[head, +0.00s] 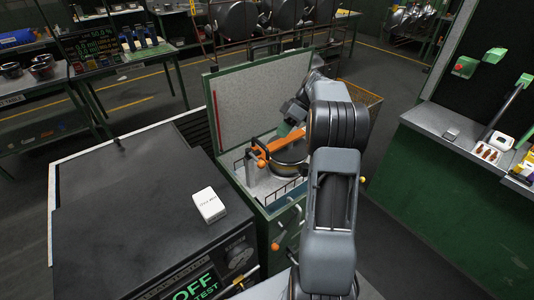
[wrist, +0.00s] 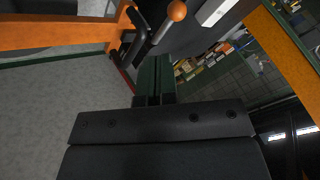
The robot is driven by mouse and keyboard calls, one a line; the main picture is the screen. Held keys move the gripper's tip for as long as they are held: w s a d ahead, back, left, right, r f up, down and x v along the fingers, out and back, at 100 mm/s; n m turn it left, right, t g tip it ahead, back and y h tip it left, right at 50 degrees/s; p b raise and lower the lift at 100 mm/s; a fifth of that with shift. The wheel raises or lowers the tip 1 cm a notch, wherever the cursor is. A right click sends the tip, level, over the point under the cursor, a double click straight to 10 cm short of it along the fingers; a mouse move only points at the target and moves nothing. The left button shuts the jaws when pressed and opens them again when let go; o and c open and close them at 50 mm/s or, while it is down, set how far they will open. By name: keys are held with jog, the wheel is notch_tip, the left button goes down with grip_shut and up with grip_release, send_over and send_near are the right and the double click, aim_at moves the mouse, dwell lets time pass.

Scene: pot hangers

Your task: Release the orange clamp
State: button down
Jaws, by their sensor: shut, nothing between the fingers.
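The orange clamp (head: 278,145) lies across the top of a round metal pot (head: 291,158) inside the open green chest in the head view. In the wrist view the clamp (wrist: 55,35) fills the upper left. A dark lever with an orange ball knob (wrist: 177,10) is at its right end. My gripper (wrist: 155,62) is shut and empty, its dark green fingers together just below and right of the lever. I cannot tell whether they touch it. In the head view my gripper (head: 284,129) is just above the clamp, partly hidden by my arm.
The chest's raised lid (head: 255,90) stands behind the clamp. A dark cabinet (head: 130,215) with a white box (head: 208,205) on top is at the left. A green counter (head: 470,165) is at the right, with open floor between it and the chest.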

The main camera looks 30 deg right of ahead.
jog(key=shift+a+f, duration=0.1)
jog(key=p+x, duration=0.1)
jog(key=x, duration=0.8)
jog(key=shift+a+f+p, duration=0.25)
jog(key=shift+f+p, duration=0.05)
jog(key=shift+p, duration=0.1)
jog(key=shift+d+f+b, duration=0.1)
jog(key=shift+b, duration=0.2)
